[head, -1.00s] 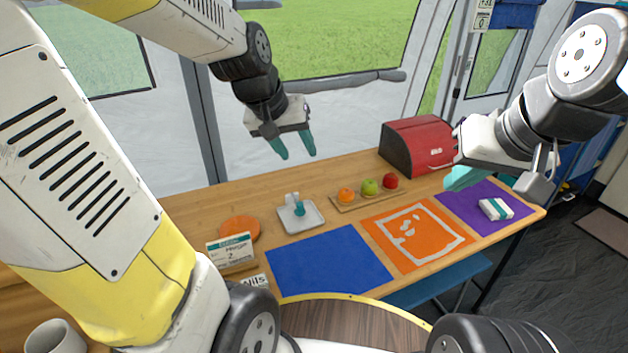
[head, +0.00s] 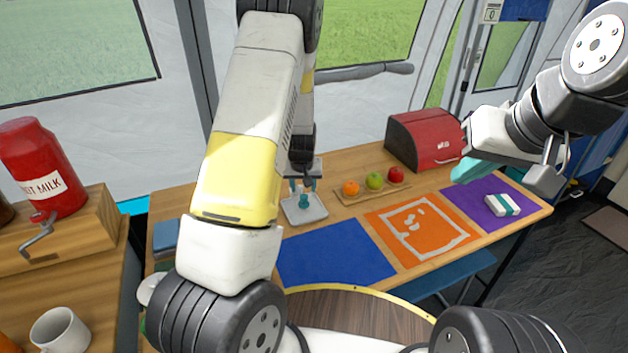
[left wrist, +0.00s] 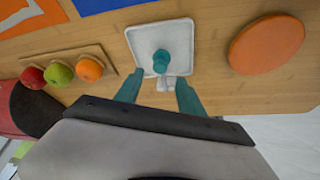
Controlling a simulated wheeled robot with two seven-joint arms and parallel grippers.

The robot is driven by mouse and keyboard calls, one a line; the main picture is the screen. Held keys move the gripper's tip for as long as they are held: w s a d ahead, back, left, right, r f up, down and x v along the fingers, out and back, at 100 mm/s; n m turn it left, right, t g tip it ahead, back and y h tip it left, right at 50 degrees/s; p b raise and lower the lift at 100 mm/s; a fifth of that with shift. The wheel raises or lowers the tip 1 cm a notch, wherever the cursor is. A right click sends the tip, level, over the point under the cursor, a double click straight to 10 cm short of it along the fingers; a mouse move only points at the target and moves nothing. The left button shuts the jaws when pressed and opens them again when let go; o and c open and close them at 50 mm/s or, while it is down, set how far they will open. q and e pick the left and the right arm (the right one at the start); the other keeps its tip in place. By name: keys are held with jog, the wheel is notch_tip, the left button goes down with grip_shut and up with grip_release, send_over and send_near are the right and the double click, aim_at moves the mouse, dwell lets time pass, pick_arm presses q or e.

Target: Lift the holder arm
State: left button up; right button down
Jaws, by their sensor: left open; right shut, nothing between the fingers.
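A small holder has a white square base (head: 313,214) with a teal knob-like part (head: 304,201) standing on it. It sits on the wooden table behind the blue mat. In the left wrist view the base (left wrist: 183,30), the teal part (left wrist: 160,61) and a small white piece (left wrist: 165,84) beside it show. My left gripper (head: 302,186) is open above the holder; in the left wrist view its fingers (left wrist: 158,92) stand either side of the white piece. I cannot tell if they touch it. My right gripper (head: 472,169) is shut and empty above the table's right side.
An orange, a green apple and a red apple lie on a wooden board (head: 345,198) right of the holder. A red box (head: 425,138) stands behind. An orange disc (left wrist: 266,45) lies near the holder.

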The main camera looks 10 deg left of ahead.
aim_at(304, 196)
pick_arm(q)
jog(key=x, duration=0.6)
grip_shut()
dwell(1.3)
